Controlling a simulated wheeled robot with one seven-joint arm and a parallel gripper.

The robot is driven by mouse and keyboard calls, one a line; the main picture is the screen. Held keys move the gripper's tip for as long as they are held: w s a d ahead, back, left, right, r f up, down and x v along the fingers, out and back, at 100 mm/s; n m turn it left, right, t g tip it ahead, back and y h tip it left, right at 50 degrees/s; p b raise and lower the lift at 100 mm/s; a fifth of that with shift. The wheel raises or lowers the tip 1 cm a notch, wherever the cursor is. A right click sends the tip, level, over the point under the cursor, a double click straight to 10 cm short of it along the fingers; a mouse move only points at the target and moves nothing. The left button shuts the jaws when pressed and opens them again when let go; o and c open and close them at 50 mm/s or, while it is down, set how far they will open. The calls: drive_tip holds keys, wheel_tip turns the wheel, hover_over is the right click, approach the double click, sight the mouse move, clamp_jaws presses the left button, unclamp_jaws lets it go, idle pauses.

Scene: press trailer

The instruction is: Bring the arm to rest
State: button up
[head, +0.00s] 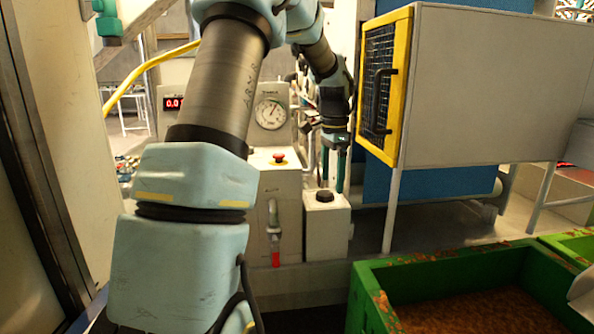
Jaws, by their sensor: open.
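My arm (180,240) rises from the bottom left of the head view, folds over at the top and comes down near the middle. My gripper (335,172) points downward there. Its fingers are small in the picture, stand apart as two teal strips and hold nothing that I can see. It appears above or in front of a pale box with a dark knob (325,196); the exact distance is unclear.
A grey cabinet (485,85) with a yellow-framed mesh door (403,90) stands close right of my gripper. A green crate (440,262) with brown granular contents is at lower right. Behind are a round gauge (270,113), red button (279,158) and red-handled valve (274,235).

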drive_tip(key=s+a+f+n, duration=0.3)
drive_tip(key=s+a+n, duration=0.3)
drive_tip(key=s+a, duration=0.2)
drive_tip(key=s+a+f+n+t, duration=0.1)
drive_tip(key=s+a+f+n, duration=0.2)
drive_tip(key=s+a+n, duration=0.4)
drive_tip(key=s+a, duration=0.1)
drive_tip(key=s, duration=0.5)
drive_tip(key=shift+s+t, duration=0.15)
drive_tip(key=shift+t, duration=0.15)
idle(5.6)
